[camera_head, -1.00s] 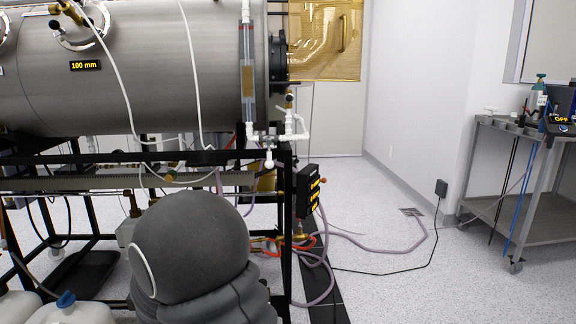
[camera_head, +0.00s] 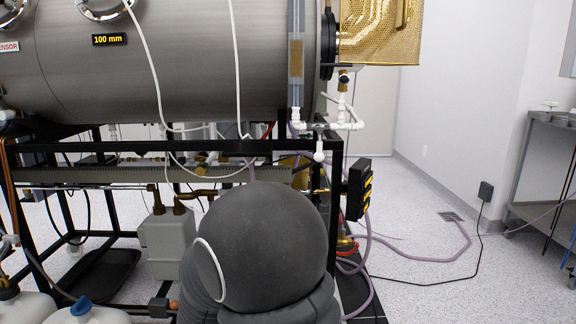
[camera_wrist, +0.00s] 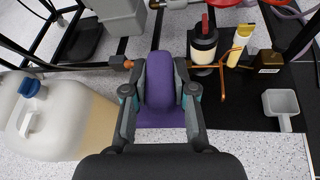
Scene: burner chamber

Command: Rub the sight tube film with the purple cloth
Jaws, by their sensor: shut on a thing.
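The sight tube (camera_head: 296,40) stands upright at the right end of the large steel chamber in the head view. A brownish film (camera_head: 296,58) covers a band of its lower part. In the wrist view my gripper (camera_wrist: 160,92) is shut on the purple cloth (camera_wrist: 160,80), which is folded between the two fingers and spreads below them. The gripper points down over the floor and the black mat, apart from the tube. In the head view my dark arm hides the gripper and the cloth.
The steel chamber (camera_head: 180,70) rests on a black frame (camera_head: 90,148). White valve piping (camera_head: 318,128) sits under the tube, and a black box (camera_head: 358,188) hangs at the frame's right. White jugs (camera_wrist: 62,112) stand at the left. Floor at the right (camera_head: 430,270) is mostly clear, with hoses.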

